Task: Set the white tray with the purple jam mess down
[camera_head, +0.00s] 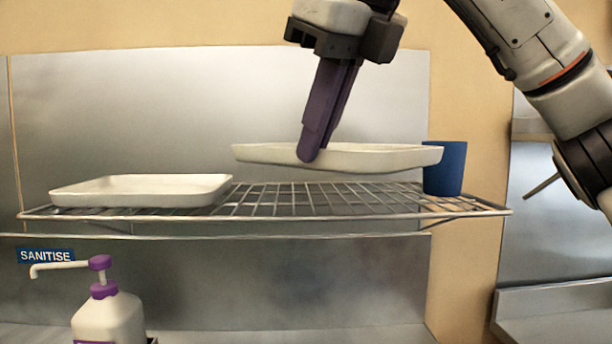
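A white tray (385,157) is in the head view, a little above the wire rack and nearly level. My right gripper (313,152) comes down from above with its purple fingers on the tray's rim. One finger overlaps the near wall, and the fingers look shut on the rim. The inside of this tray is barely visible from this low angle, and I see no purple jam on it. A second white tray (140,191) rests on the left end of the rack; no jam shows on it either. My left gripper is not in view.
The wire rack (290,202) has bare room between the left tray and the blue cup (445,168), which stands at its right end close to the held tray. A white pump bottle (107,318) stands below the rack at left. A steel panel (200,105) is behind.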

